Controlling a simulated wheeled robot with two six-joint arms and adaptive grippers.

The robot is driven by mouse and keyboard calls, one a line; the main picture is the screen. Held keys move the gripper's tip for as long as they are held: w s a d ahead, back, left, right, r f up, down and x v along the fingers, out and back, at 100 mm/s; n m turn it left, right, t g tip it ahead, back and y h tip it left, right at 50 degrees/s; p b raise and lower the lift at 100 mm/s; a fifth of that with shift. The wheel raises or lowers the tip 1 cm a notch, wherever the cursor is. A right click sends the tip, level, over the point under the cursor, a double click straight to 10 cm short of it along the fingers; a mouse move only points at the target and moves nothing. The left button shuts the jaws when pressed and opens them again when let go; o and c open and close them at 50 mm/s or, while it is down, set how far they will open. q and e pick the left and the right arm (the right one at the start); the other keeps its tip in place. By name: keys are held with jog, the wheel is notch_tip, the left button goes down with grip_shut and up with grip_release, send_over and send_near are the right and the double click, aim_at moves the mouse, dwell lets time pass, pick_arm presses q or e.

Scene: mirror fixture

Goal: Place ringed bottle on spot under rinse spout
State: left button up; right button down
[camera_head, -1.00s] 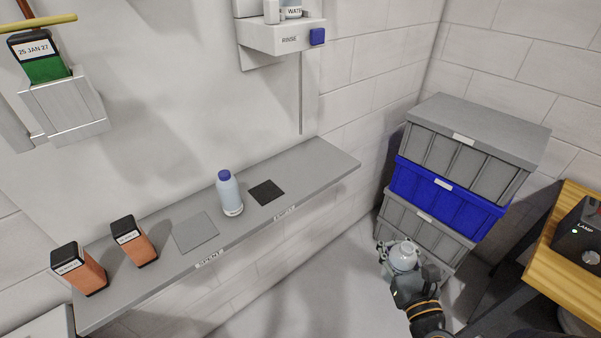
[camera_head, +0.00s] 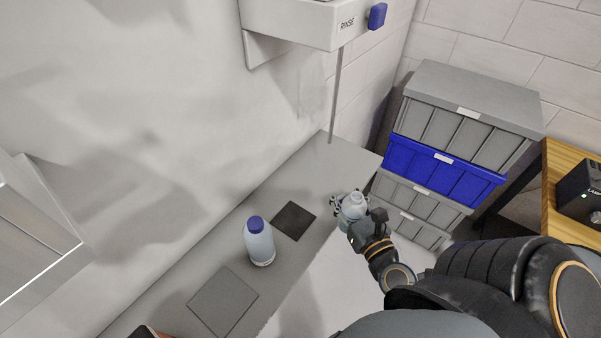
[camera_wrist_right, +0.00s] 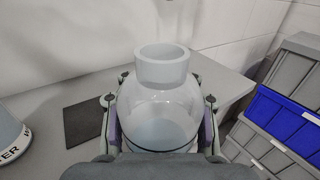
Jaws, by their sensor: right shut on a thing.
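My right gripper (camera_head: 350,209) is shut on a pale, see-through bottle with an open neck (camera_head: 355,202). In the right wrist view the bottle (camera_wrist_right: 160,95) stands upright between the fingers, with a dark ring line low on its body. It is held at the shelf's front edge, right of a dark square (camera_head: 294,220); I cannot tell its height over the shelf. The dark square also shows left of the bottle in the wrist view (camera_wrist_right: 86,122). The rinse unit (camera_head: 310,22), marked RINSE, is on the wall above; its spout outlet is not clearly visible. My left gripper is out of view.
A blue-capped bottle (camera_head: 258,242) stands on the shelf (camera_head: 334,160) beside the dark square. A lighter grey square (camera_head: 222,300) lies nearer. Stacked crates (camera_head: 440,165) stand right of the shelf, close to my right gripper. The shelf's far right end is clear.

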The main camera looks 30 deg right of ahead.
jog(key=shift+s+d+r, duration=0.1)
jog(key=shift+s+d, duration=0.1)
jog(key=shift+s, duration=0.1)
jog(key=w+d+f, duration=0.1)
jog(key=w, duration=0.4)
jog(key=w+d+f+b, duration=0.1)
jog(key=w, duration=0.5)
jog(key=w+d+f, duration=0.1)
jog(key=w, duration=0.4)
jog(key=shift+w+d+f, duration=0.15)
jog(key=shift+w+d, duration=0.05)
jog(key=shift+d, duration=0.1)
jog(key=shift+f, duration=0.2)
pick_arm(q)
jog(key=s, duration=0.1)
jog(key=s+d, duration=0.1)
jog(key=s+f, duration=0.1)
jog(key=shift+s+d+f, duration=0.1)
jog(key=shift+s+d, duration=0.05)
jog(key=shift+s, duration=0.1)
pick_arm(e)
jog(key=c, duration=0.7)
grip_release()
jog(key=shift+r, duration=0.1)
